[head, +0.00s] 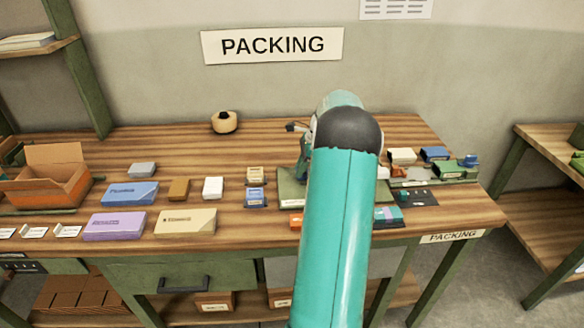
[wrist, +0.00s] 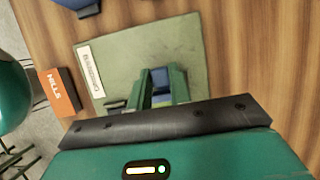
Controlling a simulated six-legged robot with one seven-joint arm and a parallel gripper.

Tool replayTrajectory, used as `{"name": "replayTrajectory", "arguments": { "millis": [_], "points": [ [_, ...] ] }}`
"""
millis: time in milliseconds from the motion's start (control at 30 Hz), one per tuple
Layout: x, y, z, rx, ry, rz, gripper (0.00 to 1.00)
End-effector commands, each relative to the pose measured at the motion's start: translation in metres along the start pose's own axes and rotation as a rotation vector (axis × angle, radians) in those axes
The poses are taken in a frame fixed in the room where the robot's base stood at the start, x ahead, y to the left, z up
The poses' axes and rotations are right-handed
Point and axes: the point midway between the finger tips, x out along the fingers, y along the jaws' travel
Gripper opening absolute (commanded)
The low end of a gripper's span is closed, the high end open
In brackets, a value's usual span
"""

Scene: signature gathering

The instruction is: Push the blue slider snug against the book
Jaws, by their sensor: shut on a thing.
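My gripper (wrist: 160,76) is low over a green mat (wrist: 115,65) with a white label along its left edge. Its two green fingers are on either side of a small blue piece (wrist: 160,78), shut on it. I cannot tell from this view whether that piece is the slider. In the head view my arm hides the gripper and much of the mat (head: 291,192). A small blue piece (head: 468,160) sits at the right end of a green holder (head: 455,172), and may be the slider. Which item is the book is not clear.
An orange box marked HILLS (wrist: 60,92) lies left of the mat. Several boxes, including a blue one (head: 130,193) and a cream one (head: 185,222), cover the table's left half. A tape roll (head: 225,122) stands at the back. A dark card (head: 418,197) lies front right.

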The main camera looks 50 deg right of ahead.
Motion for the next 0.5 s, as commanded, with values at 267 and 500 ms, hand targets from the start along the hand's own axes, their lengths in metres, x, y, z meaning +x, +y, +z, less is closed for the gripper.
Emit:
{"name": "replayTrajectory", "arguments": {
  "millis": [267,500],
  "points": [
    [-0.0034,-0.0003,-0.0064,0.002,0.008,-0.005,0.24],
    [-0.0024,-0.0001,-0.0048,0.001,0.006,-0.003,0.42]
  ]
}}
